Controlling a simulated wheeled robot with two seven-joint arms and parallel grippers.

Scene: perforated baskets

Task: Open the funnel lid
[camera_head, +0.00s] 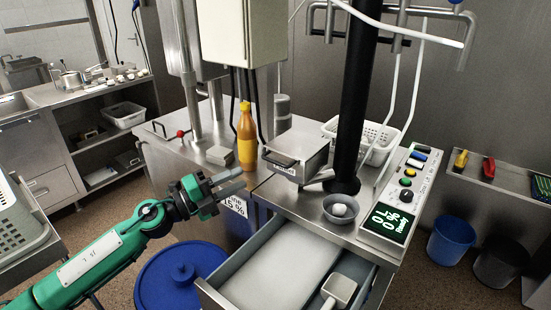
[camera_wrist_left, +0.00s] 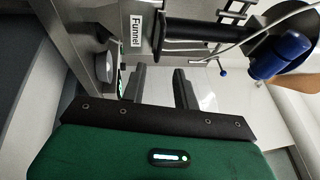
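The funnel (camera_head: 313,160) is a steel box on the counter in the head view. Its flat lid (camera_head: 300,140) looks closed, with a dark bar handle (camera_head: 279,158) on its near left side. In the left wrist view the "Funnel" label (camera_wrist_left: 136,29) shows at the top, beside the black handle bar (camera_wrist_left: 200,31). My left gripper (camera_head: 240,179) is left of and nearer than the funnel, pointing toward it. In the left wrist view its fingers (camera_wrist_left: 160,80) stand apart with nothing between them, clear of the handle. My right gripper is not in view.
An orange bottle (camera_head: 246,138) stands behind my left gripper. A black column (camera_head: 352,110) rises right of the funnel, with a small bowl (camera_head: 341,209) in front. An open drawer (camera_head: 275,275) juts out below. A blue lidded bin (camera_head: 180,275) stands on the floor.

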